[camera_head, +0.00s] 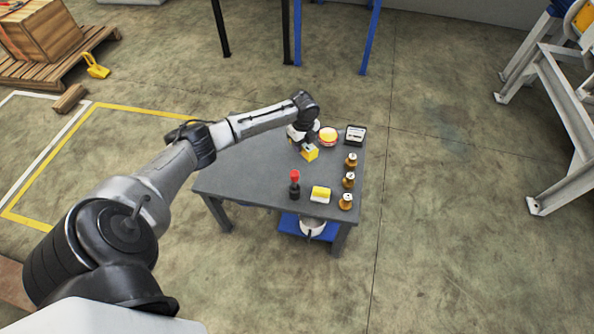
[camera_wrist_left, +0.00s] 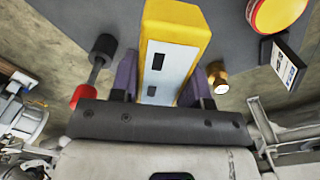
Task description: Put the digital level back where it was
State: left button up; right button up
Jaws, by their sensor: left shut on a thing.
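The digital level is a yellow block with a pale panel and dark windows; it fills the upper middle of the left wrist view (camera_wrist_left: 172,58). My left gripper (camera_wrist_left: 167,82) is shut on it, with one purple finger on each side. In the head view my left gripper (camera_head: 305,145) reaches over the far part of the grey table, and the yellow level (camera_head: 310,154) shows below its fingers. Whether the level touches the tabletop is hard to tell. My right gripper is not in view.
On the table (camera_head: 240,177) stand a red-topped black tool (camera_head: 294,186), a yellow-and-white block (camera_head: 320,195), and brass weights (camera_head: 348,181) along the right edge. A yellow-and-red round item (camera_head: 328,135) and a black-framed device (camera_head: 355,135) are behind. The table's left part is clear.

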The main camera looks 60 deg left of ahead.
aim_at(298, 166)
pick_arm(q)
jog(key=shift+s+a+f+m+b, duration=0.15)
jog(key=shift+s+a+f, duration=0.05)
jog(key=shift+a+f, duration=0.25)
jog(key=shift+s+a+f+m+b, duration=0.15)
jog(key=shift+s+a+f, duration=0.05)
jog(key=shift+a+f, duration=0.2)
notch_tip(298, 166, down, 10)
jog(key=b, duration=0.6)
jog(key=shift+a+f, duration=0.1)
jog(key=shift+s, duration=0.1)
jog(key=o, duration=1.1)
jog(key=shift+f, duration=0.15)
notch_tip(298, 166, up, 12)
jog(key=p, duration=0.6)
jog(key=shift+r+p, duration=0.25)
jog(key=shift+p, duration=0.05)
